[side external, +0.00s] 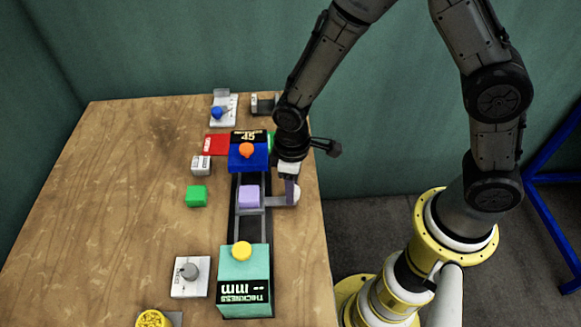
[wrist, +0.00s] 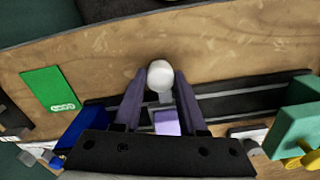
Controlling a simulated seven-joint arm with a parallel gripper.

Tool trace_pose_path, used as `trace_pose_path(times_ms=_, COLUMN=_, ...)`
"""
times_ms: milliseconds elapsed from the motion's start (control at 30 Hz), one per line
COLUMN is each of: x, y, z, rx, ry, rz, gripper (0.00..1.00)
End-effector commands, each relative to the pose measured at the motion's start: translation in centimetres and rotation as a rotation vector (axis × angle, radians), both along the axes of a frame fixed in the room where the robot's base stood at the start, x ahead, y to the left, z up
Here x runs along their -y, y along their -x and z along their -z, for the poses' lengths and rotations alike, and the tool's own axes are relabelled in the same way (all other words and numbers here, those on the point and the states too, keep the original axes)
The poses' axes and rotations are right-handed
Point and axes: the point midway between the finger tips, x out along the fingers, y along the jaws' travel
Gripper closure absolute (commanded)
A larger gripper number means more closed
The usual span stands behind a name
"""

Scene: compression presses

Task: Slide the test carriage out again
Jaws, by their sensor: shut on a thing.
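The test carriage (side external: 251,211) is a grey frame on a dark rail track between the blue press and the teal thickness gauge. A lilac block (side external: 249,196) sits on it and also shows in the wrist view (wrist: 167,123). A grey arm with a white ball knob (wrist: 160,75) sticks out from the carriage to the right in the side view. My gripper (side external: 291,190) is shut on this knob, with a purple finger on each side in the wrist view. The fingers partly hide the knob in the side view. The carriage stands clear of both machines.
The blue press (side external: 248,160) has an orange button and a display reading 45. The teal gauge (side external: 244,280) has a yellow button and a "thickness mm" display. A green cube (side external: 197,196), a dial box (side external: 190,277) and a red plate (side external: 216,144) lie left of the track. The table's left side is free.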

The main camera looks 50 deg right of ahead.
Motion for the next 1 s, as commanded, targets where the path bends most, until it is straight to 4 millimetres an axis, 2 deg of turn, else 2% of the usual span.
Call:
trace_pose_path(times_ms=100, x=-2.1, y=1.8, z=-0.2, rx=0.005, ry=-0.003, rz=-0.007, gripper=1.00)
trace_pose_path(times_ms=233, x=-3.3, y=3.1, z=-0.2, rx=0.005, ry=-0.003, rz=-0.003, gripper=1.00)
trace_pose_path(times_ms=633, x=-3.7, y=3.5, z=-0.2, rx=0.006, ry=-0.003, rz=0.002, gripper=1.00)
trace_pose_path(times_ms=667, x=-3.7, y=3.5, z=-0.2, rx=0.006, ry=-0.003, rz=0.002, gripper=0.56)
trace_pose_path(times_ms=700, x=-3.7, y=3.5, z=-0.2, rx=0.006, ry=-0.003, rz=0.002, gripper=0.48)
trace_pose_path(times_ms=800, x=-3.6, y=3.5, z=-0.1, rx=0.005, ry=-0.003, rz=0.001, gripper=0.30)
trace_pose_path(times_ms=1000, x=-3.6, y=3.5, z=-0.1, rx=0.003, ry=-0.002, rz=0.001, gripper=0.29)
